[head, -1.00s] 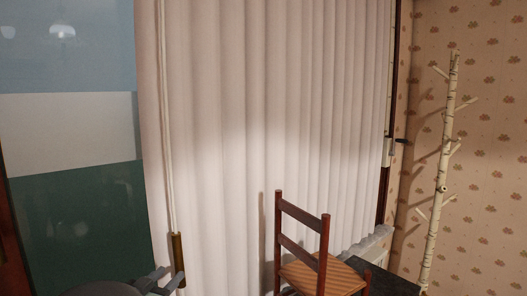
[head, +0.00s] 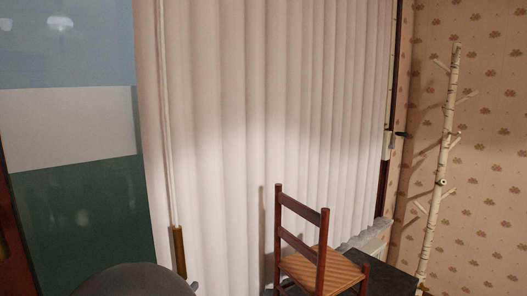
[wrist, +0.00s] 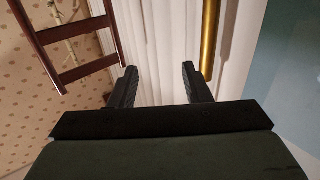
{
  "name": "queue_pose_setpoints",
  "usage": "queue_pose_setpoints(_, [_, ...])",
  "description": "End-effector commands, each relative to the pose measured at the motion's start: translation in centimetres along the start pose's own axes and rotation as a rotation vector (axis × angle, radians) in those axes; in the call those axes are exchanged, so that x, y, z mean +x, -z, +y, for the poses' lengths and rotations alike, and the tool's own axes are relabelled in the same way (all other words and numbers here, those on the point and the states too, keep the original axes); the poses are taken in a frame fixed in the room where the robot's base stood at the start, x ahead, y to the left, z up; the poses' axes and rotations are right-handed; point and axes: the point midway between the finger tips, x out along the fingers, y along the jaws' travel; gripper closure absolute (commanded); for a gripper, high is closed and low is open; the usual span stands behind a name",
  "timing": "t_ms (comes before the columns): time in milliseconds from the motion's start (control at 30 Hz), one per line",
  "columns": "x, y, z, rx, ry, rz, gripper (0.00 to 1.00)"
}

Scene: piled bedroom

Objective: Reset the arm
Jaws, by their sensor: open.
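My gripper (wrist: 159,75) shows in the wrist view with its two black ribbed fingers spread apart and nothing between them. Pale vertical blinds fill the view behind the fingers. In the head view a dark rounded part of my arm shows at the bottom left, and the fingers are mostly out of sight below the frame.
A brown wooden chair (head: 302,243) with a striped seat stands on a dark surface (head: 390,278); it also shows in the wrist view (wrist: 72,30). A brass rod (head: 178,252) hangs by the blinds (head: 250,130). A birch coat stand (head: 438,180) is at right.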

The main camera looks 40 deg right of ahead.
Motion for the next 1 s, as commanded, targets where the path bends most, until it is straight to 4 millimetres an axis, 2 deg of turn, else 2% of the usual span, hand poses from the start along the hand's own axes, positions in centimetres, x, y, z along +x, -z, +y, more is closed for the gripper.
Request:
queue_pose_setpoints(667, [0.0, -0.1, 0.0, 0.009, 0.024, -0.02, 0.56])
queue_pose_setpoints(767, [0.4, -0.8, -1.1, 0.042, 0.123, -0.104, 0.56])
queue_pose_setpoints(867, [-0.1, -1.8, -3.1, 0.084, 0.307, -0.258, 0.56])
queue_pose_setpoints(967, [-2.4, -2.8, -4.8, 0.097, 0.528, -0.451, 0.56])
queue_pose_setpoints(1000, [-3.7, -3.1, -5.0, 0.085, 0.612, -0.529, 0.56])
